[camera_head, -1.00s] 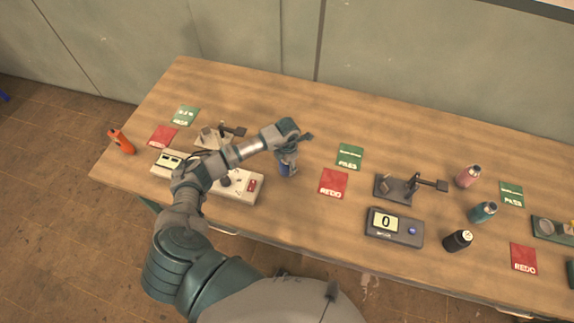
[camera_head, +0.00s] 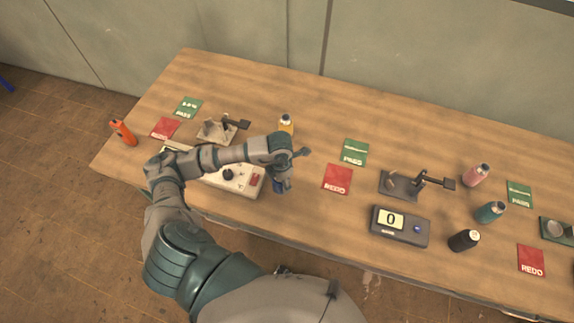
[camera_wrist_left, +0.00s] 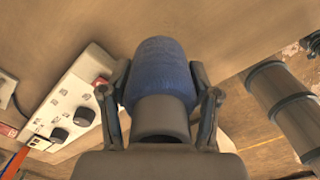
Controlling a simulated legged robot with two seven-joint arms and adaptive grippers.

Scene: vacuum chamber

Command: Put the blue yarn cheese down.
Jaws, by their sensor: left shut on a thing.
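The blue yarn cheese (camera_wrist_left: 162,70) is a dark blue wound cylinder, held between the two fingers of my left gripper (camera_wrist_left: 160,100) in the left wrist view. In the head view my left gripper (camera_head: 281,178) is over the table's front part, just right of the white instrument box. Only a small blue part of the yarn cheese (camera_head: 279,187) shows there, below the gripper. I cannot tell whether its far end touches the table. My right gripper is not in view.
The white box with knobs (camera_head: 232,178) is close on the left. A yellow yarn package (camera_head: 286,123) stands behind my gripper. Bare wood lies between.

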